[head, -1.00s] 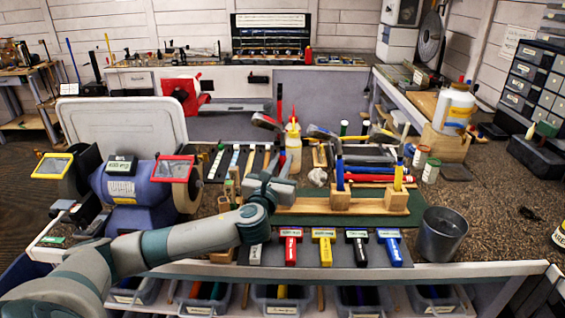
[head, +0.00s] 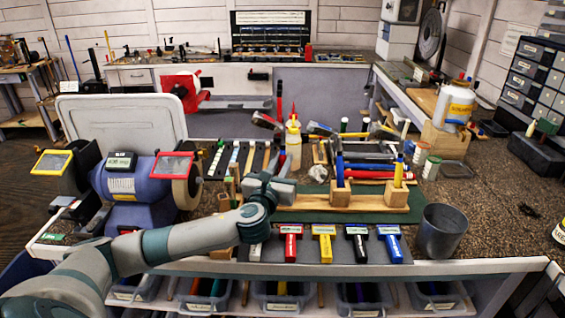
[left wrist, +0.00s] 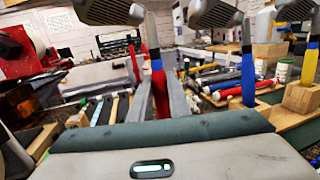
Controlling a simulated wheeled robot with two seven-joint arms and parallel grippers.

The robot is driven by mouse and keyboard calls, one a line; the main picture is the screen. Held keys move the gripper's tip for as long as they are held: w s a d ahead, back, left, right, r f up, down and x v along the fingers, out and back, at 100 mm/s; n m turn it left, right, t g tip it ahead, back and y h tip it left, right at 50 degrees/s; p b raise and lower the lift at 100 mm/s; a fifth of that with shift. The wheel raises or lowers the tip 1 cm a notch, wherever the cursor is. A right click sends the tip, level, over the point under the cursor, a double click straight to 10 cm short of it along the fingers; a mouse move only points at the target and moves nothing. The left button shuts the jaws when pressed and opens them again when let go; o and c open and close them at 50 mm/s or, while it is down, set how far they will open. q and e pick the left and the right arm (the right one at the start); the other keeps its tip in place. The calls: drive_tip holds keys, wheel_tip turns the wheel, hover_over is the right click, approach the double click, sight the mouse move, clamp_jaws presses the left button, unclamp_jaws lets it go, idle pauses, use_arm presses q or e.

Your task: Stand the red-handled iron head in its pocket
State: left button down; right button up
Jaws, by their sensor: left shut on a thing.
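My left gripper (head: 284,190) is shut on the upright red handle (left wrist: 158,92) of an iron head, which shows between the fingers in the left wrist view. The grey iron head (head: 266,121) is at the top, with its shaft running down to the gripper; it also shows in the left wrist view (left wrist: 108,11). The gripper is over the left part of the wooden rack (head: 320,202). It hides the handle's lower end and any pocket there, so I cannot tell whether the handle is seated. My right gripper is not in view.
A blue-handled iron (head: 340,172) and a yellow-handled iron (head: 398,175) stand in wooden blocks to the right. Several labelled coloured tools, including a red one (head: 291,238), lie in front. A metal cup (head: 441,232) stands right; a grinder (head: 130,190) stands left.

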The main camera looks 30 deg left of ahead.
use_arm(q)
drive_tip(key=shift+f, duration=0.65)
idle(0.4)
idle(0.4)
drive_tip(key=c, duration=1.6)
unclamp_jaws()
